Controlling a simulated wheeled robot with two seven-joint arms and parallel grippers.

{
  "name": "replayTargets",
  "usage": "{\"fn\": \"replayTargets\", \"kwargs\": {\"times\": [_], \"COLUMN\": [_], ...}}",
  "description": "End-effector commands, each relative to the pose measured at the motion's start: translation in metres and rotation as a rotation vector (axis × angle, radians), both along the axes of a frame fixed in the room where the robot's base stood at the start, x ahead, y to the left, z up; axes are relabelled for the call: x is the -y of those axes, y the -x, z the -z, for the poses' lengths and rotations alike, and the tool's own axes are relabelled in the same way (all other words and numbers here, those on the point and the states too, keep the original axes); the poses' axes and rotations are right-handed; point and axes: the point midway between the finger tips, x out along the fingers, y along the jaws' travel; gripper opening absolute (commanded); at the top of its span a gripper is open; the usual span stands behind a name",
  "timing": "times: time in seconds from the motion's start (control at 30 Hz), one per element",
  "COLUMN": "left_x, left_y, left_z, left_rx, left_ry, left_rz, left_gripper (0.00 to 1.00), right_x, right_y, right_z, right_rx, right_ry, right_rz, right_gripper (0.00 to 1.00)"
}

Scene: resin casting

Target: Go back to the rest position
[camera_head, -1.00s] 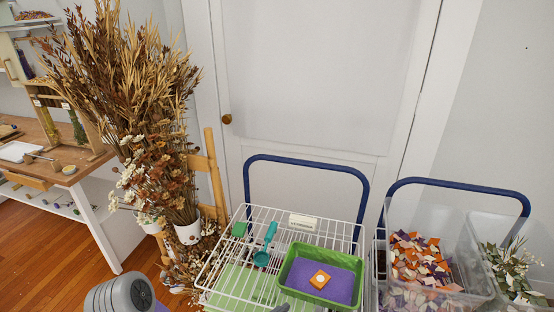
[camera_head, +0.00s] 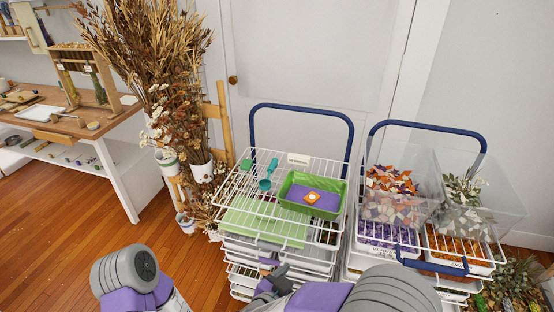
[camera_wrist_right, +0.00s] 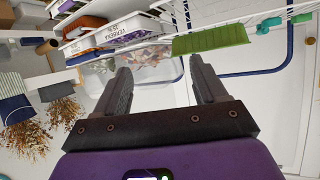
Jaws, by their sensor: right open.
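My right gripper (camera_head: 268,283) is low in the head view, in front of the wire rack cart (camera_head: 240,210). In the right wrist view (camera_wrist_right: 160,75) its two dark fingers stand apart with nothing between them. My left arm shows only as a grey and purple link at the bottom left; its gripper is out of view. A green tray (camera_head: 335,211) with purple filling and a small orange and white piece (camera_head: 312,198) sits on the rack's top, well above and clear of my right gripper.
A teal scoop (camera_head: 268,174) lies on the rack. A second cart (camera_head: 372,243) holds clear bins of chips (camera_head: 390,190) and leaves (camera_head: 462,195). Dried flowers (camera_head: 165,60) and a workbench (camera_head: 75,125) stand left. Open wooden floor (camera_head: 60,215) lies at front left.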

Motion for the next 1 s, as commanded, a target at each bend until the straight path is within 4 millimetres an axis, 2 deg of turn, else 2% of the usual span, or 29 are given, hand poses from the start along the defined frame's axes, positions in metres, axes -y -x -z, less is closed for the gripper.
{"fn": "replayTargets", "kwargs": {"times": [0.17,0.27,0.37,0.43,0.57,0.6,0.7,0.8,0.9,1.0], "left_x": [0.0,0.0,0.0,0.0,0.0,0.0,0.0,0.0,0.0,0.0], "left_y": [0.001,0.001,0.001,0.001,0.001,0.001,0.001,0.001,0.001,0.001], "left_z": [-0.005,-0.008,-0.013,-0.015,-0.021,-0.022,-0.026,-0.029,-0.03,-0.031], "left_rx": [-0.003,-0.003,-0.002,-0.002,-0.003,-0.003,-0.003,-0.003,-0.003,-0.003], "left_ry": [0.001,0.001,0.0,0.0,0.001,0.001,0.001,0.001,0.001,0.001], "left_rz": [0.001,0.001,0.001,0.001,0.001,0.001,0.001,0.001,0.001,0.001], "left_gripper": [0.43,0.43,0.43,0.43,0.43,0.43,0.43,0.43,0.43,0.43], "right_x": [0.01,0.018,0.028,0.035,0.045,0.048,0.052,0.054,0.054,0.054], "right_y": [-0.031,-0.045,-0.053,-0.048,-0.019,-0.005,0.036,0.075,0.104,0.12], "right_z": [0.037,0.069,0.112,0.146,0.206,0.222,0.253,0.271,0.279,0.282], "right_rx": [-0.044,-0.099,-0.193,-0.281,-0.47,-0.532,-0.684,-0.809,-0.896,-0.942], "right_ry": [-0.049,-0.096,-0.168,-0.234,-0.378,-0.428,-0.547,-0.651,-0.721,-0.758], "right_rz": [-0.089,-0.157,-0.24,-0.3,-0.397,-0.422,-0.479,-0.522,-0.553,-0.572], "right_gripper": [0.71,0.71,0.71,0.71,0.71,0.71,0.71,0.71,0.71,0.71]}}
